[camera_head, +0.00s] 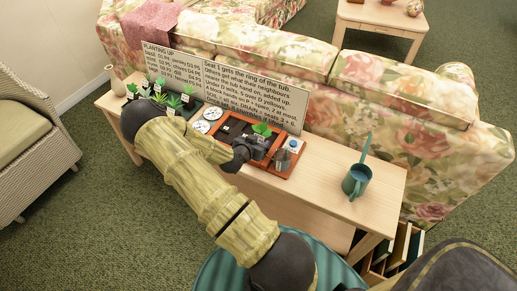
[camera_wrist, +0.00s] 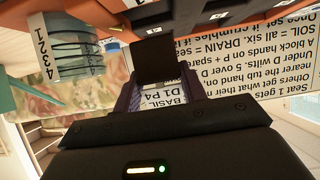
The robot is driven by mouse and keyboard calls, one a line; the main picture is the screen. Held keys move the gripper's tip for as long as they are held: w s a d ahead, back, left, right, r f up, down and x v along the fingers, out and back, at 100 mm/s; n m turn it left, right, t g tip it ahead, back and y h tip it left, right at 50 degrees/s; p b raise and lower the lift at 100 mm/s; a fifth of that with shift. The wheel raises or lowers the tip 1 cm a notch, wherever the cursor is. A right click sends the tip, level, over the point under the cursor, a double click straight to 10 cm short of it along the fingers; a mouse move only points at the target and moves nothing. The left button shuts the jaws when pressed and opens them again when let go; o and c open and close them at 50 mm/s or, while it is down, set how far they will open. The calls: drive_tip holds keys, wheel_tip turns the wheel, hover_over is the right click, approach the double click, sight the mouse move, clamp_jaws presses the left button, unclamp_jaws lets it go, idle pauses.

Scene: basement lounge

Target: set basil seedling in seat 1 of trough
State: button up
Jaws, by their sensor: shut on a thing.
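My gripper (camera_head: 254,148) is shut on the basil seedling, whose green leaves (camera_head: 262,129) rise beside the fingers in the head view. In the wrist view a white tag (camera_wrist: 176,107) reading "BASIL D1 P4" sits between the fingers of my gripper (camera_wrist: 158,88), behind a dark block. The trough (camera_head: 286,171) is an orange-red frame with dark seats on the table, under and around my gripper. An orange edge with dark openings (camera_wrist: 207,10) shows at the top of the wrist view. I cannot tell which seat lies below the seedling, or whether it touches the trough.
A sign (camera_head: 250,92) with planting rules stands behind the trough. More seedlings (camera_head: 160,93) stand at the left in a dark tray, near two white discs (camera_head: 207,120). A teal watering can (camera_head: 355,181) stands farther right, past clear tabletop.

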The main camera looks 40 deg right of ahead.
drive_tip(key=shift+f, duration=1.85)
drive_tip(key=shift+f+b, duration=0.2)
drive_tip(key=shift+b, duration=0.2)
drive_tip(key=o, duration=1)
drive_tip(key=shift+r, duration=0.1)
